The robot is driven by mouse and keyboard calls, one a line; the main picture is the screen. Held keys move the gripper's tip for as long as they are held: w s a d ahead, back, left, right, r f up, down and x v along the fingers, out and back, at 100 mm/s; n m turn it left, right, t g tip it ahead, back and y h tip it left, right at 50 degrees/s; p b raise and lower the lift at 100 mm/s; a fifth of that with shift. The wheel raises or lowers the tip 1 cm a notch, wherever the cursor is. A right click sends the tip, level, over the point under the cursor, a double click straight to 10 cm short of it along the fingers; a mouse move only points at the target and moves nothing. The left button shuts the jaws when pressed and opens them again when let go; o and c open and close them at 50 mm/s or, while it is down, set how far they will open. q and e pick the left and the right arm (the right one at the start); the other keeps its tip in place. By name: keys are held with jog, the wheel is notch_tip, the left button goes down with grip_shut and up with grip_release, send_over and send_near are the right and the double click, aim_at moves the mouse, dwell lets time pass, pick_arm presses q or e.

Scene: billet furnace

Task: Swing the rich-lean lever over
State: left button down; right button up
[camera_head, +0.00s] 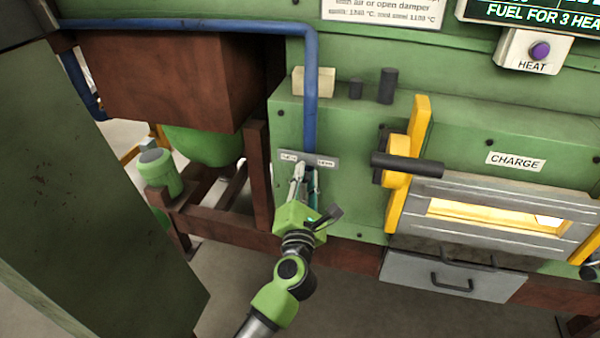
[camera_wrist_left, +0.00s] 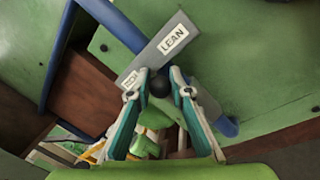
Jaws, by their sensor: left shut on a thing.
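The rich-lean label plate (camera_head: 323,161) is on the green furnace front in the head view, just below the blue pipe. Its left label is small there; in the left wrist view the plate (camera_wrist_left: 150,60) shows LEAN clearly. The lever's dark round knob (camera_wrist_left: 160,83) sits between my left fingertips, in front of the plate. My left gripper (camera_head: 305,171) is closed on this knob, fingers pointing up at the plate; it also shows in the left wrist view (camera_wrist_left: 159,80). The lever's shaft is hidden, so its exact angle cannot be told. My right gripper is not in view.
A blue pipe (camera_head: 311,80) runs down just above the plate. To the right are a yellow bar (camera_head: 407,165) with a dark handle, the glowing charge opening (camera_head: 500,215) and a grey drawer (camera_head: 440,275). A green motor (camera_head: 158,172) stands at left.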

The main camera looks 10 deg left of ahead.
pick_arm(q)
jog(key=shift+d+f+m, duration=0.15)
jog(key=shift+d+m, duration=0.1)
jog(key=shift+m, duration=0.25)
jog(key=c, duration=1.8)
grip_release()
jog(key=shift+c, duration=0.2)
jog(key=s+d+f, duration=0.1)
jog(key=s, duration=1.1)
jog(key=shift+d+f, duration=0.15)
jog(key=shift+d, duration=0.1)
jog(key=shift+c, duration=0.3)
